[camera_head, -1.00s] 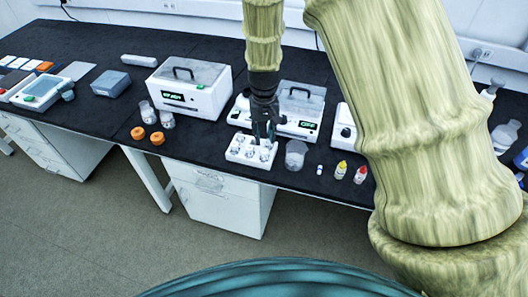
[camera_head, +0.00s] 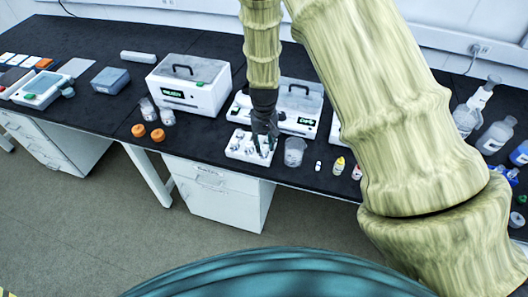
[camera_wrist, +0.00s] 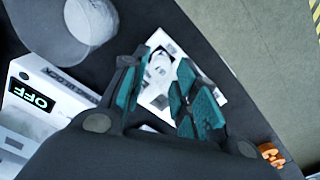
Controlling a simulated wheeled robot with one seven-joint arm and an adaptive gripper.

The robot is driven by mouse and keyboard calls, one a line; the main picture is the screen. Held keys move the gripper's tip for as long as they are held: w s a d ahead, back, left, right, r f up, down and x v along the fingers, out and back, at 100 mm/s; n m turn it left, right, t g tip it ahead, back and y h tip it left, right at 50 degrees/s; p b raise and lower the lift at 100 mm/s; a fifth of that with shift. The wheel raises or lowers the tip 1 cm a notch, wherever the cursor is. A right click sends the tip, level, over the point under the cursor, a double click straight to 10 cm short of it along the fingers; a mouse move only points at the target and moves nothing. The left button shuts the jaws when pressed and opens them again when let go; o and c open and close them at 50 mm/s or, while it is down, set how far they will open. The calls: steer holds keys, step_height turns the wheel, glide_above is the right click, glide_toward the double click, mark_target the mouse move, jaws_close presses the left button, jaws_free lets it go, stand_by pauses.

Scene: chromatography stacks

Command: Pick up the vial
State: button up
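My gripper (camera_head: 265,150) points down over the white rack (camera_head: 235,152) on the black bench. The rack holds several small clear vials (camera_head: 239,138); my gripper hides its right part. In the wrist view my gripper (camera_wrist: 166,60) has its two teal-padded fingers spread, with the rack and a clear round-topped vial (camera_wrist: 158,70) seen between them. I cannot tell how far below the fingertips that vial is. A small white-capped piece (camera_head: 318,165) stands on the bench right of the rack; I cannot tell what it is.
A clear beaker (camera_head: 294,152) stands close right of the rack. Small bottles, yellow-capped (camera_head: 339,165) and red-capped (camera_head: 357,172), stand farther right. A white device (camera_head: 300,120) is behind my gripper. Orange pieces (camera_head: 157,136) lie left, near the bench's front edge.

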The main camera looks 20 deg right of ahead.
mark_target(264, 147)
steer(key=shift+f+p, duration=0.6)
steer(key=shift+f, duration=1.2)
steer(key=c, duration=0.6)
